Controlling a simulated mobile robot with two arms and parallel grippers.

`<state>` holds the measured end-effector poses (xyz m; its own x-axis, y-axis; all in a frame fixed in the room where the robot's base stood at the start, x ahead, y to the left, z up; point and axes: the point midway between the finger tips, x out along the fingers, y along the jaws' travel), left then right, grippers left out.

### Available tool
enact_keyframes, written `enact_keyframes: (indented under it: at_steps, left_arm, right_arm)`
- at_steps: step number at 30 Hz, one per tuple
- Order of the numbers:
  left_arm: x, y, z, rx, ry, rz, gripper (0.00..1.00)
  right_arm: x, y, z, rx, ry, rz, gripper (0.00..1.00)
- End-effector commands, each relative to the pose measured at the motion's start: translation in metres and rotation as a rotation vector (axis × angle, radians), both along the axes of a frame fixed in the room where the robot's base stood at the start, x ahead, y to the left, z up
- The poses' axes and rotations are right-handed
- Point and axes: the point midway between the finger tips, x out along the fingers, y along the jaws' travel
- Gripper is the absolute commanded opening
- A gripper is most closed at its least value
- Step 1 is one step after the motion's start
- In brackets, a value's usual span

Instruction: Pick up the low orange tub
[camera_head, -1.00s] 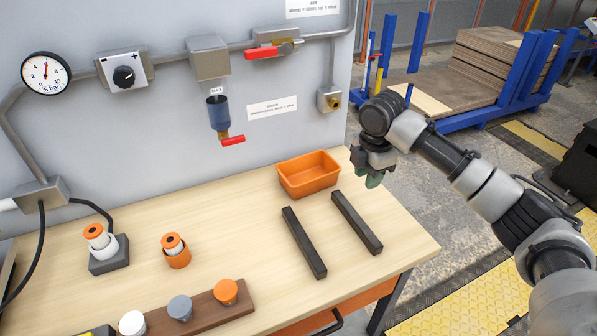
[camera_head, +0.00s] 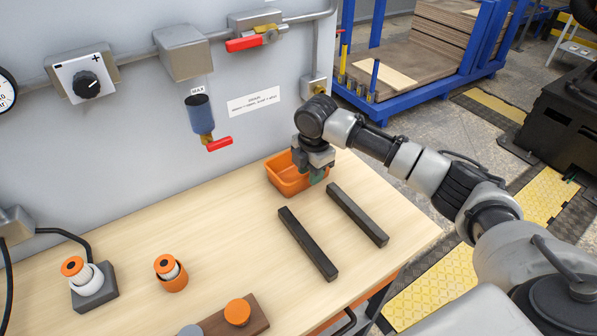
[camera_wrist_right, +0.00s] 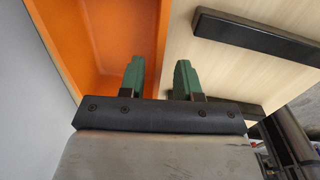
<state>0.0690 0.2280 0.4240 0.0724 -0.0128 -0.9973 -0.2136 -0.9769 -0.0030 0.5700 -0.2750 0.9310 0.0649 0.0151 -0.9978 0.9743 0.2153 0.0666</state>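The low orange tub (camera_head: 283,180) stands at the back of the wooden table, close to the grey panel. My right gripper (camera_head: 311,175) is at the tub's right side and hides part of it. In the right wrist view, the tub (camera_wrist_right: 98,40) fills the upper left. The two green fingers of the right gripper (camera_wrist_right: 160,75) are apart, one on the tub's inner side and one on its outer side, with the tub's wall between them. I cannot tell whether either finger touches the wall. My left gripper is not in view.
Two dark bars (camera_head: 307,243) (camera_head: 357,214) lie on the table (camera_head: 220,240) in front of the tub. An orange cup (camera_head: 171,273) and a grey block with a white and orange part (camera_head: 94,285) stand at left. A valve with a red handle (camera_head: 219,144) sticks out above.

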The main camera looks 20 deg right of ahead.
Motion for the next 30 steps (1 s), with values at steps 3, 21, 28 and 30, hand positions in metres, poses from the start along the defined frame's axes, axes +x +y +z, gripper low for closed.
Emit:
enact_keyframes:
  at_steps: [3,21,28,30]
  left_arm:
    - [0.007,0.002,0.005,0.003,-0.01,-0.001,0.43]
    - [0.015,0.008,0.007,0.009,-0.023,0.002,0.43]
    - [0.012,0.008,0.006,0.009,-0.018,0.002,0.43]
    - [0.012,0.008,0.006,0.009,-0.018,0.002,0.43]
  right_arm:
    - [0.005,-0.001,-0.018,-0.002,0.004,-0.003,0.33]
    - [0.007,-0.001,-0.042,-0.002,0.0,-0.001,0.1]
    - [0.007,-0.001,-0.042,-0.002,-0.001,-0.001,0.0]
    - [0.007,-0.001,-0.042,-0.002,-0.001,-0.001,0.0]
